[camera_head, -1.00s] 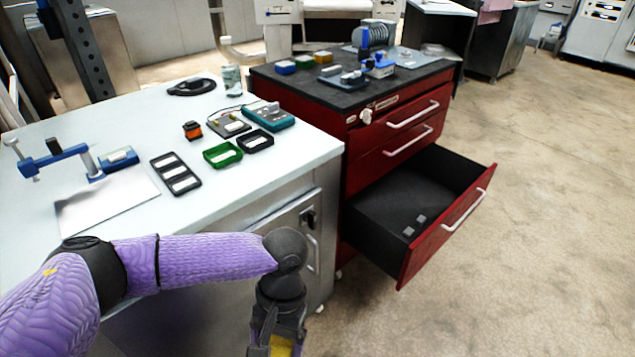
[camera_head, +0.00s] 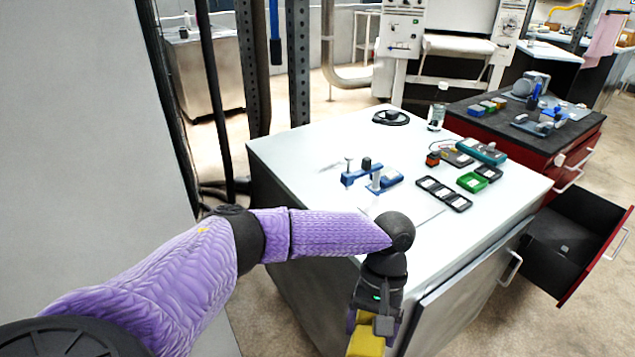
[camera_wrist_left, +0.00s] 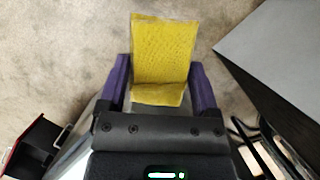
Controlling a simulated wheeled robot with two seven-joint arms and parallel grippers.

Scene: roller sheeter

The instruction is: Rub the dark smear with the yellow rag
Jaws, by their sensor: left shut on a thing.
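My left gripper (camera_head: 372,330) hangs low in front of the white-topped workbench. It is shut on the yellow rag (camera_head: 366,342), which sticks out below the fingers in the head view. In the left wrist view the rag (camera_wrist_left: 163,50) stands out between the two purple fingers, over the concrete floor. The rag touches no surface that I can see. I cannot make out a dark smear in either view. My right gripper is not in view.
The workbench (camera_head: 300,150) holds a blue clamp (camera_head: 376,182), black trays (camera_head: 443,194), a green bin (camera_head: 472,182) and a meter (camera_head: 482,151). A red cabinet with an open drawer (camera_head: 585,250) stands to the right. Dark posts and cables stand behind the bench's left side.

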